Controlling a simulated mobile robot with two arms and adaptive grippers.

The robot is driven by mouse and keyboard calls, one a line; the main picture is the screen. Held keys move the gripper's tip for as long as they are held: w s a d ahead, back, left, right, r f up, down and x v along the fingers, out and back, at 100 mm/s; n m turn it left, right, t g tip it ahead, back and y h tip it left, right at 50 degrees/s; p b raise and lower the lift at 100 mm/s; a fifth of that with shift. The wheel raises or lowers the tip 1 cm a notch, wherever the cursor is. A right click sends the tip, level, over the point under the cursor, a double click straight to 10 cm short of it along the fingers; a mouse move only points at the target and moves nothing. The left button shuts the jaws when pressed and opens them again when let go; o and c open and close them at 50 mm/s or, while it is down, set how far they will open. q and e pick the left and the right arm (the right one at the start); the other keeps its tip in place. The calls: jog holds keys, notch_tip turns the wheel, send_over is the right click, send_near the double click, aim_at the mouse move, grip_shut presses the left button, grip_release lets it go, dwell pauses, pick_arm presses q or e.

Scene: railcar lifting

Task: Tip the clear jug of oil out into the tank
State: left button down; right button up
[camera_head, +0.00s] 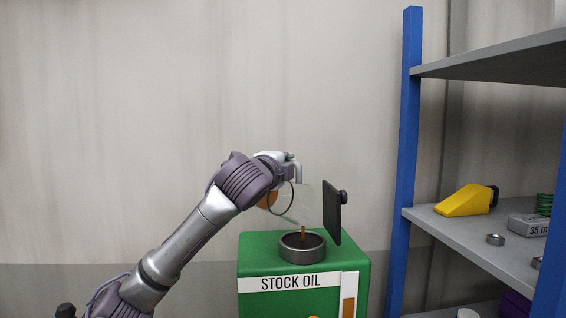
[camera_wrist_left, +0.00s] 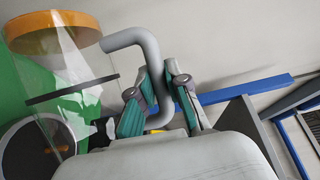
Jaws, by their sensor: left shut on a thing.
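The clear jug (camera_head: 299,207) is tipped over the tank, its mouth end pointing down and right towards the filler opening. Amber oil (camera_head: 268,200) shows at its raised base end. A thin brown streak (camera_head: 303,232), seemingly oil, shows at the opening. My left gripper (camera_head: 289,164) is shut on the jug's grey handle; the wrist view shows its green finger pads (camera_wrist_left: 158,100) on either side of the handle (camera_wrist_left: 133,36). The green tank (camera_head: 257,262), labelled STOCK OIL, has a round metal filler collar (camera_head: 302,253). My right gripper is not in view.
The tank's black lid (camera_head: 332,212) stands upright just right of the filler collar, close to the jug. A blue-posted shelf (camera_head: 410,150) stands at the right with a yellow item (camera_head: 464,201) and a metal nut (camera_head: 495,239) on it. The wall area at left is clear.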

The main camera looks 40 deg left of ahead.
pick_arm(q)
jog(key=shift+d+r+m+t+p, duration=0.2)
jog(key=shift+d+m+p, duration=0.2)
jog(key=shift+d, duration=0.15)
jog(key=shift+d+r+m+t+p, duration=0.15)
jog(key=shift+d+m+p, duration=0.1)
jog(key=shift+d+m, duration=0.25)
jog(key=shift+d, duration=0.2)
dwell(0.3)
